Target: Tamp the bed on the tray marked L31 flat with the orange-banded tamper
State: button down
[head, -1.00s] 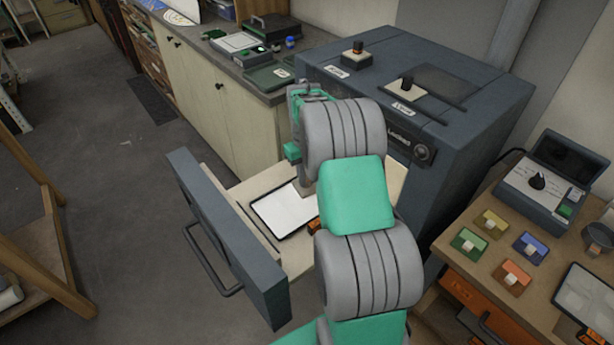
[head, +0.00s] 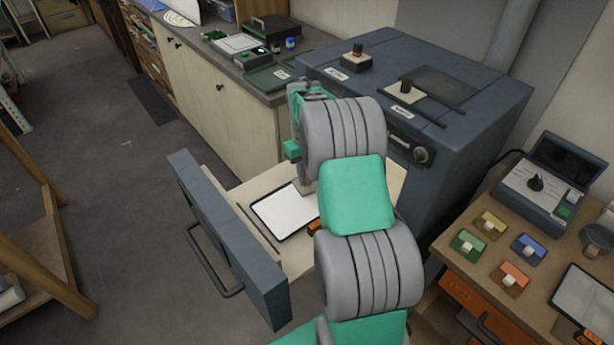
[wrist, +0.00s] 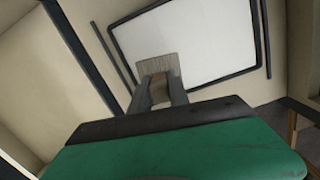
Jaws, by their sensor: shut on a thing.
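A tray with a black rim and a smooth-looking white bed (head: 284,210) lies on the pulled-out drawer floor. It also shows in the wrist view (wrist: 195,40). An orange label (head: 314,227) at its near right is mostly hidden by my arm, and I cannot read it. My gripper (wrist: 158,90) is shut on a pale, flat-ended tool (wrist: 158,66), which is over the tray's edge region. I cannot tell whether it touches the bed. In the head view the tool's lower part (head: 304,187) shows beside my arm.
The drawer front (head: 228,238) stands left of the tray, and the dark kiln-like cabinet (head: 460,110) stands behind. On the right bench (head: 470,268) are several coloured blocks with pale knobs, a control box (head: 535,205) and another tray (head: 585,297).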

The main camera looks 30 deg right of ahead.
jog(key=shift+r, duration=0.25)
jog(key=shift+r+p, duration=1.3)
jog(key=shift+r, duration=0.8)
jog(key=shift+f, duration=0.1)
